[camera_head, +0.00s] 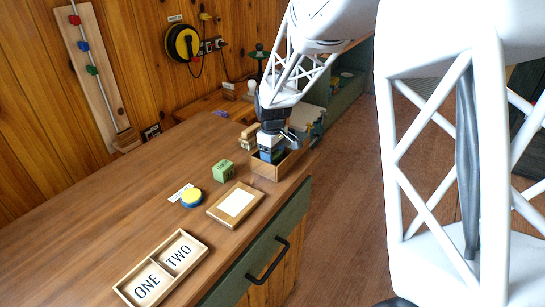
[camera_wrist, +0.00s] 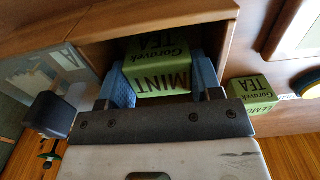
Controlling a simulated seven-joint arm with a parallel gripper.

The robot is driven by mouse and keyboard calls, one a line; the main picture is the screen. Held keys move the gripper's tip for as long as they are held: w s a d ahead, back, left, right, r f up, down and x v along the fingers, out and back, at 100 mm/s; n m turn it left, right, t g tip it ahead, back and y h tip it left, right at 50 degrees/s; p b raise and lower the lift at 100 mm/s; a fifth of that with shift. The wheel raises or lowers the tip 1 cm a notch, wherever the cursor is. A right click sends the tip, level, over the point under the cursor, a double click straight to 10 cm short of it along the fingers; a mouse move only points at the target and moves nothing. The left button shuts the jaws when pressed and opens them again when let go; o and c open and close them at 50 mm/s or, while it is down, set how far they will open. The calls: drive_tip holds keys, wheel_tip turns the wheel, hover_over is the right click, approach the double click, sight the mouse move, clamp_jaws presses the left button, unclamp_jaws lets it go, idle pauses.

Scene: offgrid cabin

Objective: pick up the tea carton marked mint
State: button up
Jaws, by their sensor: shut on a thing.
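In the head view my gripper (camera_head: 268,152) points down into an open wooden box (camera_head: 264,171) near the counter's right edge. The carton cannot be made out there. In the wrist view the box wall (camera_wrist: 150,17) is close to the carton; whether the carton touches the box floor I cannot tell. A second green carton (camera_head: 223,171), reading LEMO… in the wrist view (camera_wrist: 250,94), stands outside the box.
A blue-and-yellow round tin (camera_head: 191,197) and a wooden frame with a white panel (camera_head: 235,205) lie left of the box. A tray (camera_head: 162,266) marked ONE and TWO is at the front. Wooden pieces (camera_head: 249,134) stand behind the box. The counter's left is clear.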

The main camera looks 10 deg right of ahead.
wheel_tip(320, 180, up, 9)
drive_tip(key=shift+r, duration=0.15)
idle(0.4)
drive_tip(key=shift+s, duration=0.1)
idle(0.4)
drive_tip(key=s+a+f, duration=0.1)
drive_tip(key=s+a, duration=0.2)
drive_tip(key=s, duration=0.7)
drive_tip(key=s+a+f, duration=0.1)
drive_tip(key=s+a, duration=0.2)
drive_tip(key=s, duration=0.7)
drive_tip(key=s+a+f, duration=0.1)
drive_tip(key=s+a, duration=0.2)
drive_tip(key=s, duration=0.7)
drive_tip(key=shift+f, duration=0.2)
drive_tip(key=shift+w, duration=0.15)
hover_over(236, 201)
drive_tip(key=shift+f, duration=0.75)
drive_tip(key=shift+f, duration=1.75)
